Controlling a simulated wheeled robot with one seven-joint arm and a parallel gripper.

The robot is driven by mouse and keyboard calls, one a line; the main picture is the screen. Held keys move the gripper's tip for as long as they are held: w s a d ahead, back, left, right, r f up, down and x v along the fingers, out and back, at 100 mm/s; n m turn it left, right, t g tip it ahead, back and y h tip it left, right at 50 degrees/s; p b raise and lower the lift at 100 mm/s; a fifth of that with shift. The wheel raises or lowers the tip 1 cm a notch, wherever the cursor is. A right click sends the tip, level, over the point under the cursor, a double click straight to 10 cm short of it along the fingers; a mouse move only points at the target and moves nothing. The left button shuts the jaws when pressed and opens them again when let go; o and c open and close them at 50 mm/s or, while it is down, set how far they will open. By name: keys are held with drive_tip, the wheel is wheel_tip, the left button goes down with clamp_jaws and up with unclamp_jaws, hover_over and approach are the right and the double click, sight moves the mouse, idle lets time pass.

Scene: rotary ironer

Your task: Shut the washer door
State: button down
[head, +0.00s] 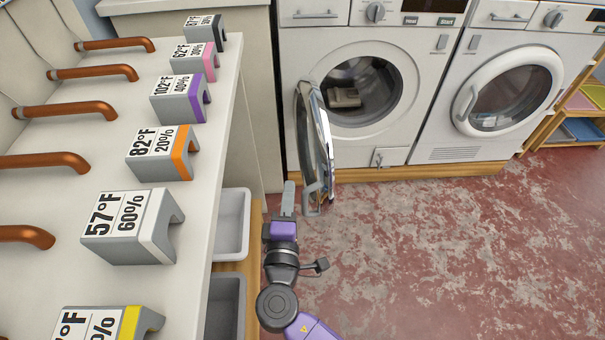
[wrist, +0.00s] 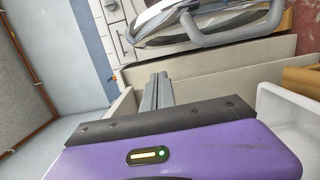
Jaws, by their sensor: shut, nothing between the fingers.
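The left washer (head: 358,83) has its round door (head: 316,140) swung open, standing edge-on toward me on the left side of the opening. A grey item is visible inside the drum (head: 345,95). My gripper (head: 288,188) is shut and empty, just left of the door's lower part. In the head view I cannot tell whether it touches the door. In the wrist view the fingertips (wrist: 158,80) point toward the washer side, and the open door (wrist: 190,20) with its grey handle (wrist: 232,32) shows beyond them, apart from the fingertips.
A second washer (head: 507,90) with a shut door stands on the right. A counter (head: 190,200) with temperature-labelled stands and copper pipes runs along the left. A white bin (head: 233,222) and a grey bin (head: 228,305) sit beneath it. The red floor (head: 430,250) on the right is clear.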

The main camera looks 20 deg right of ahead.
drive_tip(key=w+d, duration=0.8)
idle(0.5)
